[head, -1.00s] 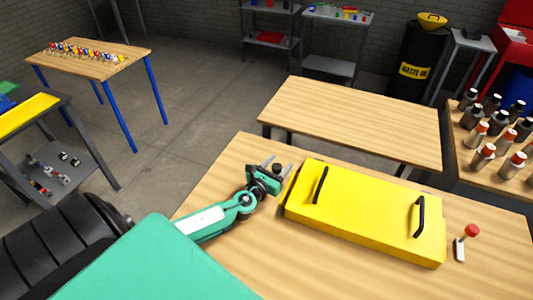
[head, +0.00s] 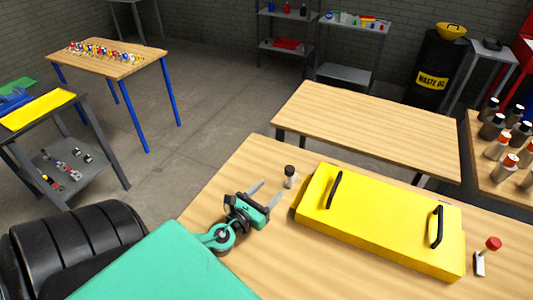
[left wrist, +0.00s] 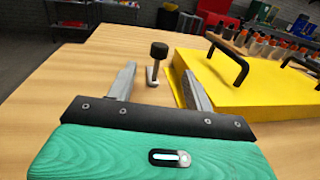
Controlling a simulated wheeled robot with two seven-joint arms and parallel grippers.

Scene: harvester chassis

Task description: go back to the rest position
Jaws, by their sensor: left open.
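My left gripper (head: 265,190) is open and empty above the wooden table (head: 240,160), left of a yellow cover (head: 380,217) with two black handles. In the left wrist view its two fingers (left wrist: 158,88) stand wide apart. A small black-knobbed part (head: 290,176) stands on the table just beyond the fingertips, and it shows between and past them in the left wrist view (left wrist: 156,62). It looks apart from both fingers. My right gripper is not in view.
A red-knobbed part (head: 485,256) stands right of the cover. An empty wooden table (head: 365,125) is behind. Bottles (head: 497,145) stand on a table at the right. Black tires (head: 75,245) are at the lower left. The floor between the tables is clear.

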